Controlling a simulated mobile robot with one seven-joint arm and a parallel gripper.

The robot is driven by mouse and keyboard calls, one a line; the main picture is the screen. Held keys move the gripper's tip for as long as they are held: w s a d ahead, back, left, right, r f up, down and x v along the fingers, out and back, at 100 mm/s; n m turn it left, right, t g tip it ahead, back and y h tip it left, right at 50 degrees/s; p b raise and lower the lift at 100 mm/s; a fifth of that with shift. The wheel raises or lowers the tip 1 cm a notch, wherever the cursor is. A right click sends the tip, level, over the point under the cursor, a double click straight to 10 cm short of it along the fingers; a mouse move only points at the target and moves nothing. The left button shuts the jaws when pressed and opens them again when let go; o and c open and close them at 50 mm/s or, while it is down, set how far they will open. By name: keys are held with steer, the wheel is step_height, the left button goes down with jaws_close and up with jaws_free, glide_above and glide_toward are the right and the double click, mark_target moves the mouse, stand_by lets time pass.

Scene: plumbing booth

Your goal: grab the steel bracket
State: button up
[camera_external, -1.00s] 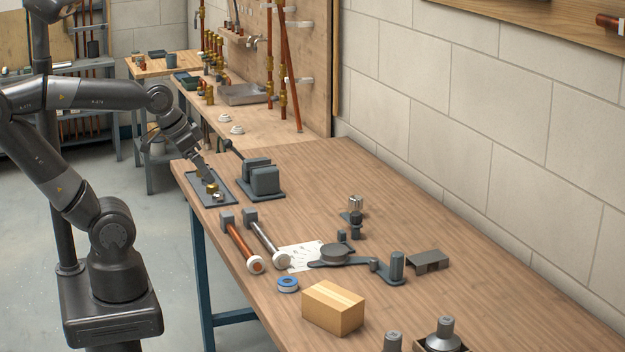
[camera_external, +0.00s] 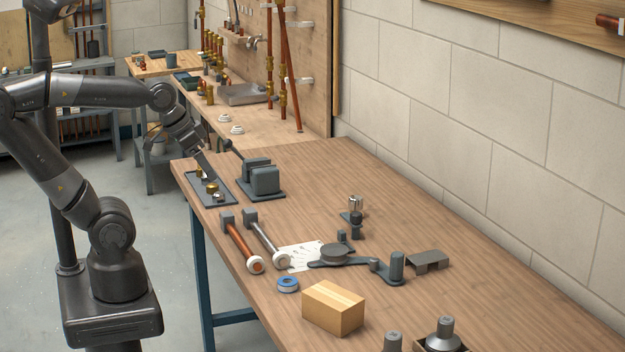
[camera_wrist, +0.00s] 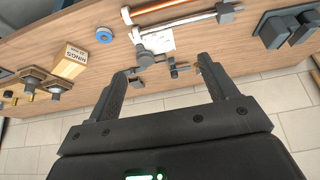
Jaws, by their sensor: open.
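The steel bracket appears to be the small grey channel-shaped piece (camera_external: 427,261) on the right part of the bench in the external view, beside the grey pipe bender (camera_external: 337,252). In the external view my gripper (camera_external: 208,168) is over the far left end of the bench near the dark tray, well away from the bracket.
A cardboard box (camera_external: 333,308), a blue tape roll (camera_external: 287,285) and two pipes (camera_external: 240,243) lie toward the front edge. A dark tray (camera_external: 222,199) with brass fittings and a grey vise-like block (camera_external: 265,181) stand at the far end. Bare wood lies along the wall side.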

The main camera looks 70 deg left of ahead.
steer(key=w+d+r, duration=0.1)
steer(key=w+r, duration=0.1)
steer(key=w, duration=0.4)
steer(key=w+d+r, duration=0.1)
steer(key=w+d, duration=0.1)
steer(key=w, duration=0.5)
steer(key=g, duration=0.1)
glide_above(430, 256)
steer(key=s, duration=0.5)
step_height(430, 256, down, 16)
steer(key=f, duration=0.1)
steer(key=x, duration=1)
steer(key=shift+w+f, duration=0.2)
steer(key=shift+w, duration=0.05)
steer(key=shift+c, duration=0.5)
steer(key=c, duration=1)
